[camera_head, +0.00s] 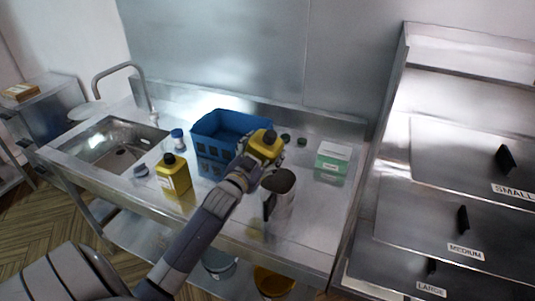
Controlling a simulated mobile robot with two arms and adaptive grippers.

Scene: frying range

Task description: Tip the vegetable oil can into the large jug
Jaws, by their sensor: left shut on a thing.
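My left gripper (249,167) is shut on a yellow can with a dark cap or opening (266,144). The can is held above the counter, just behind and above the mouth of the large metal jug (281,200). It looks somewhat tilted; I cannot see any oil flowing. The jug stands upright with a dark opening and a black handle on its left side. A second yellow can with a black cap (174,176) stands upright on the counter to the left. I cannot read which can is vegetable oil. My right gripper is not in view.
A blue basket (211,147) stands behind my gripper. A green and white box (333,157) is at the right, with small dark caps (302,141) near the wall. A blue-capped bottle (178,140) stands near the sink (122,150). Labelled steel drawers rise at the right.

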